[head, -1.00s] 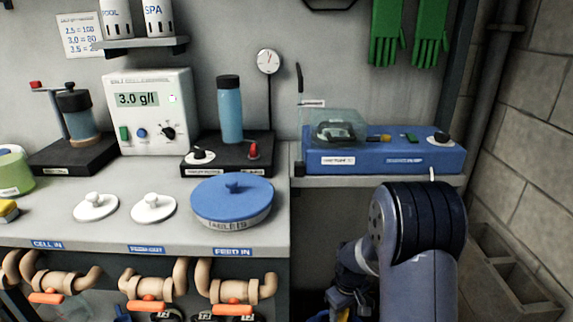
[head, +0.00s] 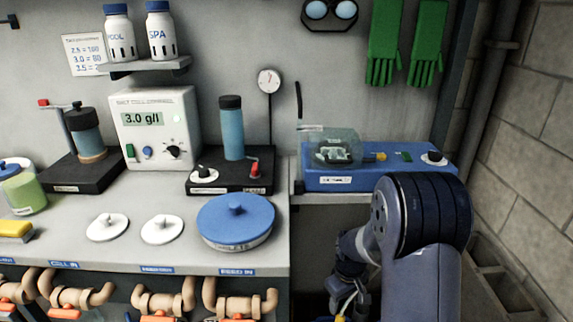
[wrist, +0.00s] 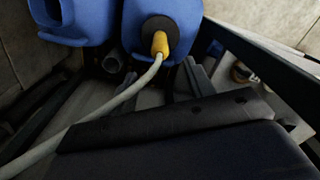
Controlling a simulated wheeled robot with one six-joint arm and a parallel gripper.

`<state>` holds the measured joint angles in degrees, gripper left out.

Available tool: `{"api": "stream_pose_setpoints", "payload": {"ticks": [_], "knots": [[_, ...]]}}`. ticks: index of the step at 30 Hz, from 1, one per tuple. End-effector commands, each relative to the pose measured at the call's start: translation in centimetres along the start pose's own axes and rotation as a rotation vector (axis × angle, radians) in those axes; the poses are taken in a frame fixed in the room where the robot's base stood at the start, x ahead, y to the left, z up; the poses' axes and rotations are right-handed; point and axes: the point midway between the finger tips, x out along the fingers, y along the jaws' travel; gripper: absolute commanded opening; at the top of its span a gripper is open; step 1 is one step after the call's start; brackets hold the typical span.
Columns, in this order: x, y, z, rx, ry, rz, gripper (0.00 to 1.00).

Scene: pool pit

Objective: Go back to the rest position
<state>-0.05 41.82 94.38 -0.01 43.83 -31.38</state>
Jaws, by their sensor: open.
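My arm is folded at the lower right of the head view, in front of the blue test unit. My gripper (head: 345,298) hangs low beside the bench's right end, partly cut off by the bottom edge. It is open, and I see nothing held in it. In the wrist view, a large dark shape fills the lower right. Beyond it are blue containers (wrist: 165,22), one with a yellow connector (wrist: 160,44) and a pale hose (wrist: 110,102).
The bench holds a blue-lidded round tub (head: 236,222), two white lids (head: 107,228), a salt cell controller (head: 155,128) and a blue bottle (head: 232,128). A blue unit (head: 375,175) stands on the right shelf. A block wall (head: 530,130) closes the right side. Pipes line the bench front.

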Motion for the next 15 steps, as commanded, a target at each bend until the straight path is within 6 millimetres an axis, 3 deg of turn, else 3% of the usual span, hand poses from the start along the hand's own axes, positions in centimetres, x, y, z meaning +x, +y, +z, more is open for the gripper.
{"api": "stream_pose_setpoints", "payload": {"ticks": [1,6,15], "knots": [[-1.3,0.0,0.0,0.000,0.001,0.001,0.50],[-3.7,0.0,0.0,0.000,0.002,0.001,0.50],[-6.3,0.0,0.0,0.000,0.001,0.000,0.50]]}}
